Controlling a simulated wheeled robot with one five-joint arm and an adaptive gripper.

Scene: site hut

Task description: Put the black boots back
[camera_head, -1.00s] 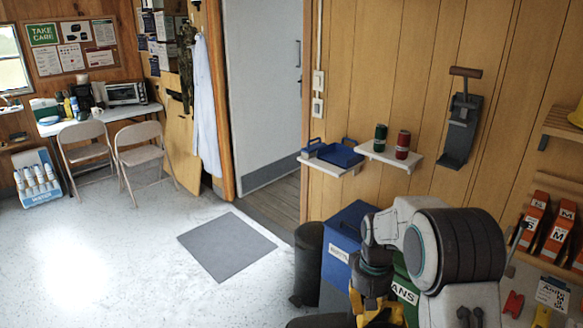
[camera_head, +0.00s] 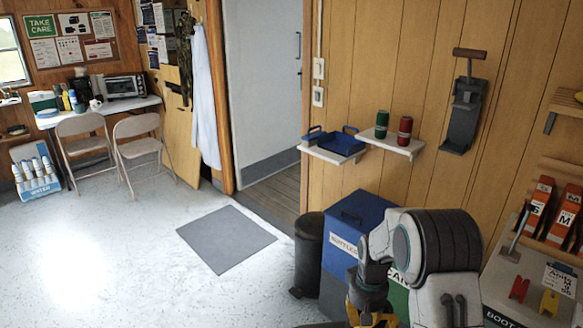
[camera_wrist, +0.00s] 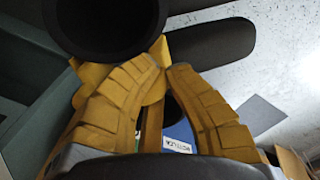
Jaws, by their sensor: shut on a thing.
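My gripper (camera_wrist: 165,68) shows as two yellow ridged fingers, closed in at the tips. Dark, boot-like shapes lie at and beyond the fingertips in the wrist view, and I take them for the black boots (camera_wrist: 215,41). One is a round black opening at the upper left; others are long, rounded dark forms at the upper right. A yellow piece shows between and behind the fingers; I cannot tell if it is a clip. In the head view my gripper (camera_head: 370,308) is low at the bottom edge, and the boots are mostly hidden there.
A blue bottle bin (camera_head: 352,225) and a black bin (camera_head: 309,250) stand by the wall beside my arm. A boot station (camera_head: 505,300) with red and yellow pieces is at lower right. A small shelf (camera_head: 405,147) holds two cans. Floor around the grey mat (camera_head: 226,240) is clear.

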